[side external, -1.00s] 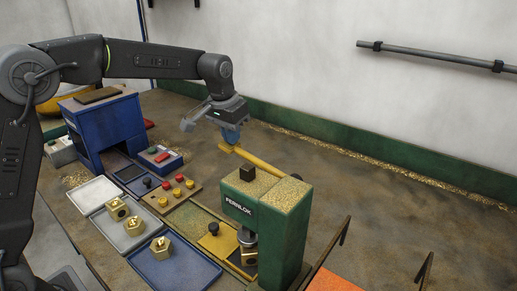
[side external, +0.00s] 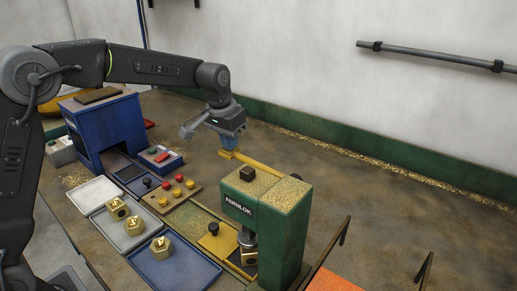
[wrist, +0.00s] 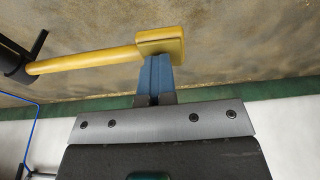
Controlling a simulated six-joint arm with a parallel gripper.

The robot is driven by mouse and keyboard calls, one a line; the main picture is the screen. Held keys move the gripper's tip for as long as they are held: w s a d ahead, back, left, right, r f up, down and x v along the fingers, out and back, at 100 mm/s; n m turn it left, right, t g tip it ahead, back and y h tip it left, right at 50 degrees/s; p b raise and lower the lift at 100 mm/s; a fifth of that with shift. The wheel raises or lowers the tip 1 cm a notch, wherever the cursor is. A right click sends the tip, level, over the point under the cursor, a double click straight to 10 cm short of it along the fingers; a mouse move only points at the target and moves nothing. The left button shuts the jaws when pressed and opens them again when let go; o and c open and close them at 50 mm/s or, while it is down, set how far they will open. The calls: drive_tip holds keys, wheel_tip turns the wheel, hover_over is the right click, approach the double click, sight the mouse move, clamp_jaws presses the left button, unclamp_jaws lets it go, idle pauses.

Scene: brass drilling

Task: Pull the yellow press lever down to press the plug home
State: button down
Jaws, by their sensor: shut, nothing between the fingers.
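The yellow press lever (side external: 255,164) sticks out behind the green press (side external: 265,215) and ends in a square yellow pad. It also shows in the wrist view (wrist: 85,61), running left from its pad. My gripper (side external: 229,149) is shut and empty, with its blue fingers at the lever's pad (wrist: 160,42). The fingertips look to be at or touching the pad; exact contact is hard to tell. A brass part (side external: 249,256) sits under the press ram (side external: 247,239). The plug cannot be made out there.
Brass parts stand on the grey tray (side external: 124,239) and the blue tray (side external: 178,268).

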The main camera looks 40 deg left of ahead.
drive_tip(key=shift+a+f, duration=0.5)
drive_tip(key=shift+f, duration=0.4)
drive_tip(key=shift+s+d+f, duration=0.15)
drive_tip(key=shift+d+f, duration=0.1)
drive_tip(key=shift+f, duration=0.1)
idle(0.3)
drive_tip(key=shift+w+v, duration=0.2)
drive_tip(key=shift+v, duration=0.85)
drive_tip(key=shift+w+v, duration=0.25)
drive_tip(key=shift+v, duration=0.8)
drive_tip(key=w+v, duration=0.3)
drive_tip(key=v, duration=1.1)
drive_tip(key=shift+r, duration=0.3)
